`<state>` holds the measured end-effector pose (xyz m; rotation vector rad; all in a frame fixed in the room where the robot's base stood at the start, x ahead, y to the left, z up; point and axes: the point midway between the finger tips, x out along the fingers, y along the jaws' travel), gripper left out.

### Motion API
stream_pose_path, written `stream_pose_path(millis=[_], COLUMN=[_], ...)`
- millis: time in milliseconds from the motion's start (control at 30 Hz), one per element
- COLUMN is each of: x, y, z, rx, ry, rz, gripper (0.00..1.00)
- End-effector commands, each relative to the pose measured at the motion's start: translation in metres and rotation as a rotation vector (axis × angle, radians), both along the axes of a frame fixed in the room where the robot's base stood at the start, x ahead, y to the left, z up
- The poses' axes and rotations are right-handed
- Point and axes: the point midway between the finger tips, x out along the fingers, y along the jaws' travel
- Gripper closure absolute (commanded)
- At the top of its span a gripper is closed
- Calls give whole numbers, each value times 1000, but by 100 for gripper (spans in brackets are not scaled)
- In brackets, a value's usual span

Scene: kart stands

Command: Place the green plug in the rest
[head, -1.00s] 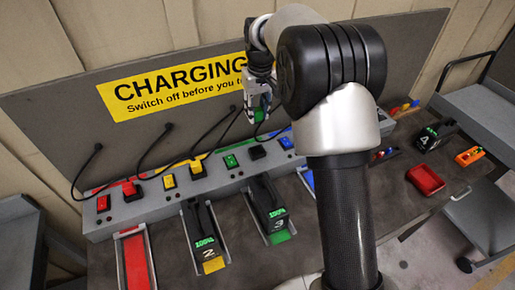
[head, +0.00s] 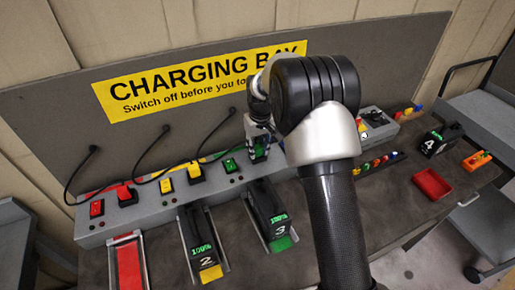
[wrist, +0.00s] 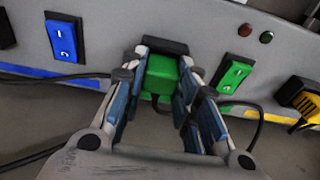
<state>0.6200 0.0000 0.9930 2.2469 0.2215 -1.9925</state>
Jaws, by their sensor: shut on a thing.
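My gripper (head: 258,148) is shut on the green plug (wrist: 159,76), low at the console beside the green switch (head: 231,166). In the wrist view my gripper's fingers (wrist: 160,88) stand on both sides of the plug. A black block (wrist: 165,46) shows right behind the plug, on the console face between the blue switch (wrist: 62,40) and the green switch (wrist: 234,73). The plug looks lined up with this block and close to it. I cannot tell whether it is seated there, or whether the block is the rest. A dark cord runs near the plug.
The grey console (head: 145,208) also carries a red plug (head: 124,192) and a yellow plug (head: 194,171). Batteries 2 (head: 201,240) and 3 (head: 268,213) read 100% in their bays. Battery 4 (head: 436,141) and a red tray (head: 433,184) are at the right.

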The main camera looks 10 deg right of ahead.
Motion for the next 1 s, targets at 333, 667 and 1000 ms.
stream_pose_path(millis=[333, 667, 1000], x=[0, 0, 0], y=[0, 0, 0], z=[-2, -1, 6], rx=[0, 0, 0], ry=[-1, -1, -2], rz=[0, 0, 0], gripper=[70, 52, 52])
